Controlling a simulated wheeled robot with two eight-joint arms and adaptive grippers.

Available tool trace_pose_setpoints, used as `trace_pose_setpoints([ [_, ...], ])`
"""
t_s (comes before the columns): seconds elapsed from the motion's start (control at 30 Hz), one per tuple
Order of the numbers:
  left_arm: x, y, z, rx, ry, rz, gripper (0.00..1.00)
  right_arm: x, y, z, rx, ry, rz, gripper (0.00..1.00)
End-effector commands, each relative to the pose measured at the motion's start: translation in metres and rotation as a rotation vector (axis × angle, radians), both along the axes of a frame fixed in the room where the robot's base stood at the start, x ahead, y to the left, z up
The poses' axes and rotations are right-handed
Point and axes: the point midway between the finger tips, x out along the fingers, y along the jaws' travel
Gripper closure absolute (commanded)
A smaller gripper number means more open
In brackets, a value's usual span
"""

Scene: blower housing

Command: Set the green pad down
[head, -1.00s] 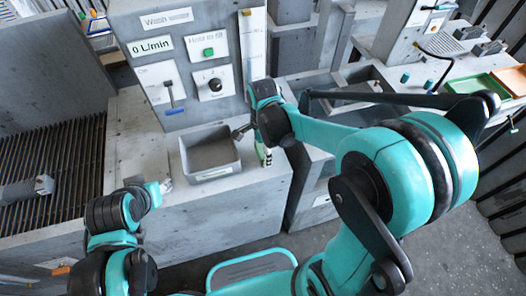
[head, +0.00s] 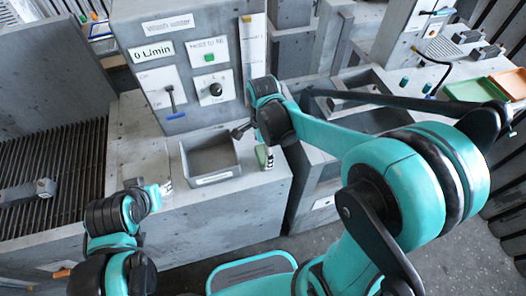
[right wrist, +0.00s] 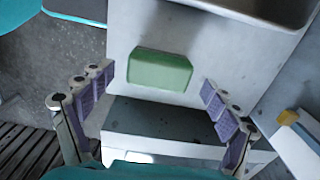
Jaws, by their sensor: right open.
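The green pad (right wrist: 160,70) lies on the grey counter top in the right wrist view, near the counter's edge. It also shows in the head view (head: 262,155), just right of the grey basin. My right gripper (right wrist: 157,84) is open, with one purple-padded finger on each side of the pad and a visible gap to each. In the head view the right wrist hides part of the area above the pad. My left gripper (head: 163,188) is over the counter at left, far from the pad; its jaw opening is too small to make out.
The grey basin (head: 212,175) stands just left of the pad. Behind it rises the wash-water panel (head: 180,60) with a lever, a knob and a green button. Green (head: 470,90) and orange (head: 510,82) trays are at the far right. A slatted grate (head: 60,165) is at left.

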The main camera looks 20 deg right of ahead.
Motion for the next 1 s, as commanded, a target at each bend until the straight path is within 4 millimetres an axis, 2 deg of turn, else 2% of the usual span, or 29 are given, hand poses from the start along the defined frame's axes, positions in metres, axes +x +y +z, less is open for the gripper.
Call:
trace_pose_setpoints([
  [0.03, 0.0, 0.0, 0.009, 0.0, 0.0, 0.0, 0.6, -0.001, 0.0, 0.016, 0.0, 0.0, 0.0, 0.11],
  [0.1, 0.0, 0.0, 0.015, 0.0, 0.0, 0.0, 0.6, 0.0, 0.0, 0.033, 0.0, 0.0, 0.0, 0.11],
  [0.3, 0.0, 0.0, 0.028, 0.0, 0.0, 0.0, 0.6, -0.001, 0.0, 0.073, 0.0, 0.0, 0.0, 0.11],
  [0.4, 0.0, 0.0, 0.032, 0.0, 0.0, 0.0, 0.6, 0.0, 0.0, 0.086, 0.0, 0.0, 0.0, 0.11],
  [0.6, 0.0, 0.0, 0.034, 0.0, 0.0, 0.0, 0.6, -0.006, -0.003, 0.1, 0.002, -0.023, 0.056, 0.11],
  [0.67, 0.0, 0.0, 0.034, 0.0, 0.0, 0.0, 0.6, -0.013, -0.006, 0.104, 0.002, -0.058, 0.141, 0.11],
  [0.77, 0.0, 0.0, 0.034, 0.0, 0.0, 0.0, 0.6, -0.029, -0.016, 0.112, -0.016, -0.154, 0.371, 0.11],
  [1.0, 0.0, 0.0, 0.034, 0.0, 0.0, 0.0, 0.6, -0.073, -0.037, 0.117, -0.223, -0.402, 1.048, 0.11],
])
